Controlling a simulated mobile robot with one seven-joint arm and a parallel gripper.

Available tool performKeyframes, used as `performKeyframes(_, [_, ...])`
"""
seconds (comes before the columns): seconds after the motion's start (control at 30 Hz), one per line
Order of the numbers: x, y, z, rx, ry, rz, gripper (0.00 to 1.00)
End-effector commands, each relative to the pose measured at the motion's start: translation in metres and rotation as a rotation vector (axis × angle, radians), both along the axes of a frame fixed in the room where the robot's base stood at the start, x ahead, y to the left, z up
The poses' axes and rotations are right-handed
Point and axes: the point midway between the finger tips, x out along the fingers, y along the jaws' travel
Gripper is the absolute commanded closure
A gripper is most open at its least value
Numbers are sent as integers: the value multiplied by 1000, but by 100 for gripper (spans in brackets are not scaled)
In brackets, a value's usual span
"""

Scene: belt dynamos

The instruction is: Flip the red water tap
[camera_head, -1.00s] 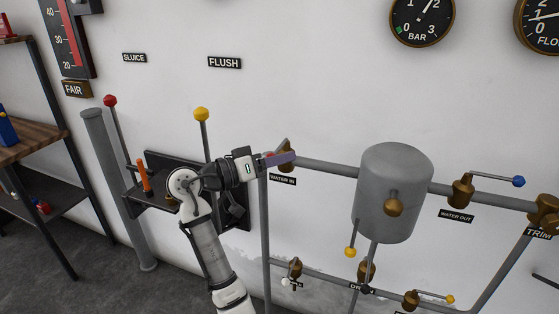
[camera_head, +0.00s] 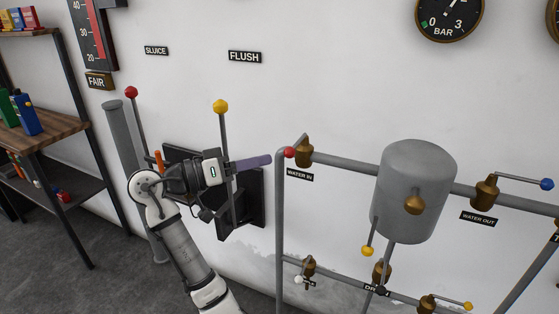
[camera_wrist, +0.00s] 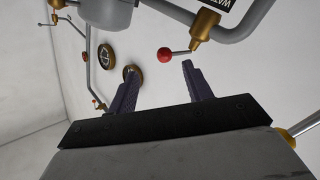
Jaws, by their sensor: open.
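The red-knobbed tap is the brass valve (camera_head: 304,152) above the WATER IN label, with its red ball (camera_head: 289,152) just left of the brass body. In the wrist view the red ball (camera_wrist: 165,55) sits on a short grey lever from the brass body (camera_wrist: 205,27). My gripper (camera_head: 268,160) is left of the ball in the head view, its purple-grey fingers pointing right at it. In the wrist view my gripper (camera_wrist: 160,69) is open and empty. The ball appears between the fingertips and beyond them, seemingly apart from both.
A grey tank (camera_head: 415,190) stands right of the tap. A blue-knobbed valve (camera_head: 486,190) and lower valves (camera_head: 382,272) share the pipes. The yellow-knobbed FLUSH lever (camera_head: 221,107) rises behind my wrist; the red-knobbed SLUICE lever (camera_head: 132,92) stands farther left. A shelf (camera_head: 45,140) is at left.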

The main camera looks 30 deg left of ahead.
Motion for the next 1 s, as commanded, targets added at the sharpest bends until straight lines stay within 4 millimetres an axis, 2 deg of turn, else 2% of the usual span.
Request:
performKeyframes(0.1, [-16, 14, 0, 2, -3, 2, 50])
performKeyframes(0.3, [-30, 25, 1, 0, -2, 1, 50])
performKeyframes(0.87, [-31, 25, 1, 0, -3, 0, 50])
performKeyframes(1.0, [-25, 30, 5, -12, -17, 65, 50])
